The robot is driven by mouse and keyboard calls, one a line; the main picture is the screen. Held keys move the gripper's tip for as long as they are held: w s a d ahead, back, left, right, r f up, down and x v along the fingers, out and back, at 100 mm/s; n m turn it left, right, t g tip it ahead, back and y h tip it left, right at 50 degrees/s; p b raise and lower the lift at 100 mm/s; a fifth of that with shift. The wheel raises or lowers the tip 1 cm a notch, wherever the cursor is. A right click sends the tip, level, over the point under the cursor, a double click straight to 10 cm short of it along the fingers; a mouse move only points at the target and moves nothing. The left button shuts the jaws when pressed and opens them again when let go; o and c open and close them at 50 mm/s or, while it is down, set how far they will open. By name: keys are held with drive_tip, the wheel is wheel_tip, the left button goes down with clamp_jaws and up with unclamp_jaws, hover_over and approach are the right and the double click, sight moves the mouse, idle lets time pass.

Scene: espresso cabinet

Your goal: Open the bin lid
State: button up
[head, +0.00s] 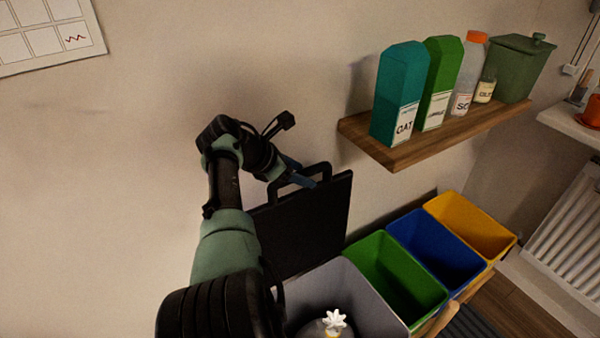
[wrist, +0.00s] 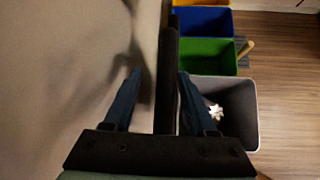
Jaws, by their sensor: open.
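The black bin lid (head: 308,226) stands raised, close to upright, at the back of the grey bin (head: 372,292), near the wall. Its looped handle (head: 300,170) is at the top edge. My gripper (head: 309,181) is at the handle, with its blue fingers beside it. In the wrist view the lid (wrist: 167,80) shows edge-on as a dark bar between the two spread fingers of my gripper (wrist: 160,78). The gripper is open; I cannot tell whether a finger touches the handle. The grey bin (wrist: 242,112) is open at the top, with a white flower-like item (head: 335,319) inside.
Open green (head: 385,272), blue (head: 440,250) and yellow (head: 475,225) bins stand right of the grey bin. A wooden shelf (head: 400,152) with cartons, bottles and a green canister (head: 518,70) is above them. The wall lies close behind the lid.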

drive_tip(key=shift+s+r, duration=0.1)
drive_tip(key=shift+s+a+r+p, duration=0.15)
drive_tip(key=shift+r+p, duration=0.1)
drive_tip(key=shift+p, duration=0.25)
drive_tip(key=p+v, duration=0.3)
drive_tip(key=v, duration=0.9)
